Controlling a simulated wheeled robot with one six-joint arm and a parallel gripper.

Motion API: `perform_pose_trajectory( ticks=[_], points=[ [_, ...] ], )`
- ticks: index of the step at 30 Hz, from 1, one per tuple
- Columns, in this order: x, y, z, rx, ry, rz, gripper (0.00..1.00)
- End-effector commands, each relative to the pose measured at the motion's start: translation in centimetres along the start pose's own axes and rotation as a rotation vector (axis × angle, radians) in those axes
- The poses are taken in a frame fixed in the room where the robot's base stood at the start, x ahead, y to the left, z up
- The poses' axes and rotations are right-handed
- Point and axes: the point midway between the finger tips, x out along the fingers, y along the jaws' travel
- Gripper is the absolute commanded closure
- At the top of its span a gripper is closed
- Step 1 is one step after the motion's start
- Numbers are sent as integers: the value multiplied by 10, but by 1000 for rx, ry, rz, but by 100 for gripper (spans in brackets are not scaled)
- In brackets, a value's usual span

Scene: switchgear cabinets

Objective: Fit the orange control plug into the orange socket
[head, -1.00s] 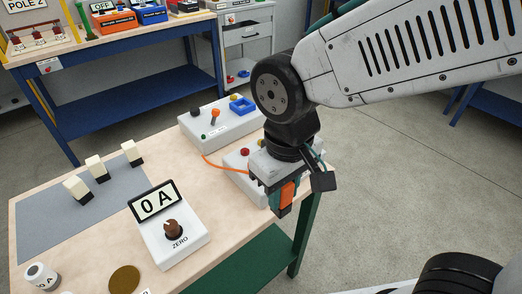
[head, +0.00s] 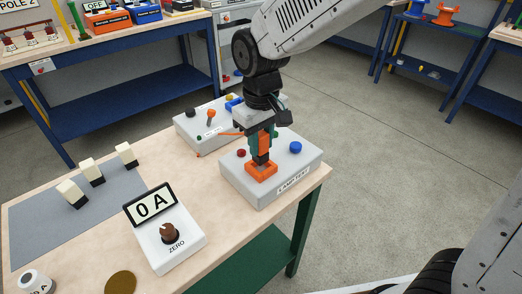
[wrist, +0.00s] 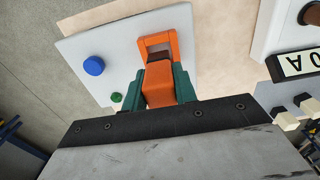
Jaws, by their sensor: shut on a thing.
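The orange control plug (head: 264,143) is held upright between the green-sided fingers of my gripper (head: 262,152), with a dark lower end. It also shows in the wrist view (wrist: 158,85). The orange socket (head: 261,170) is a square frame on top of the white lamp test box (head: 290,165). The plug's lower end is at or just above the socket opening; I cannot tell whether it is inside. In the wrist view the socket (wrist: 160,45) shows a dark opening beyond the plug. My gripper is shut on the plug.
The lamp test box carries a blue knob (head: 296,146) and a red knob (head: 241,153). Another white box (head: 190,138) with an orange-topped lever stands behind. The 0 A meter box (head: 165,240) stands in front at left. An orange cable (head: 212,154) runs behind the gripper.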

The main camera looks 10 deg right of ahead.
Motion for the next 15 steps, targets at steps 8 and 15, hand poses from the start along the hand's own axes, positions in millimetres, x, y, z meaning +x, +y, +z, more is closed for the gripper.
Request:
perform_pose_trajectory(
  ticks=[8, 15],
  points=[
    [31, 0, 1, 0, -2, 0, 97],
    [31, -1, 1, 0, -1, 0, 97]
  ],
)
